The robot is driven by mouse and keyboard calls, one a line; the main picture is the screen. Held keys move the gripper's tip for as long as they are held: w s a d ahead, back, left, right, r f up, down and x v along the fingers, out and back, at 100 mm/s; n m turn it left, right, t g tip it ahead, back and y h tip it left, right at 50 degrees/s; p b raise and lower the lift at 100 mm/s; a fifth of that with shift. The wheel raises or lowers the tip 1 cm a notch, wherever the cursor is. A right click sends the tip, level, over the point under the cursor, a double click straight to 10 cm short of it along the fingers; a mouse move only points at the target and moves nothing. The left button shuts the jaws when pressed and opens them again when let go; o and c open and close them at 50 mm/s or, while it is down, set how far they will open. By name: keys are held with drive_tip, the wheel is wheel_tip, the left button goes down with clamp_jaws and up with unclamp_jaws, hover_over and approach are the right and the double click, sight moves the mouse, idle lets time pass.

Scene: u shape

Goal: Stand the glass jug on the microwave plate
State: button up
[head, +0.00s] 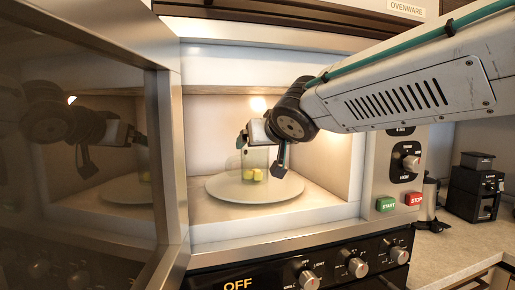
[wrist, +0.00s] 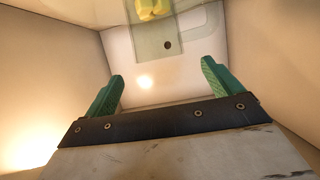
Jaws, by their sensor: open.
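The glass jug (head: 253,160) is clear and has yellow chunks (head: 253,174) in its bottom. It stands upright on the round pale microwave plate (head: 225,190), inside the open microwave. In the wrist view the jug (wrist: 184,42) shows at the top, with the yellow chunks beyond the fingertips. My gripper (head: 262,154) is inside the microwave at the jug, its fingers spread and partly overlapping it in the head view. In the wrist view the green fingers (wrist: 162,72) are apart with nothing between them. I cannot tell whether a finger touches the glass.
The microwave door (head: 85,150) stands open at the left and mirrors my arm. A control panel (head: 400,165) with a knob and START and STOP buttons bounds the right side. An oven panel (head: 300,270) reading OFF lies below. A coffee machine (head: 474,187) stands on the right counter.

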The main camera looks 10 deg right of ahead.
drive_tip(key=shift+v, duration=2.3)
drive_tip(key=s+d+f+m+g+h, duration=0.2)
drive_tip(key=s+d+f+g+h, duration=0.25)
drive_tip(key=s+d+f, duration=0.85)
drive_tip(key=s+d+f+g+y, duration=0.1)
drive_tip(key=s+f+g, duration=0.3)
drive_tip(key=s, duration=0.4)
drive_tip(key=s+d+f+g, duration=0.3)
drive_tip(key=s+f, duration=0.4)
drive_tip(key=s, duration=0.2)
drive_tip(key=shift+s+d+f+g+y, duration=0.2)
drive_tip(key=shift+s+d+g+y, duration=0.1)
drive_tip(key=shift+g+y, duration=0.05)
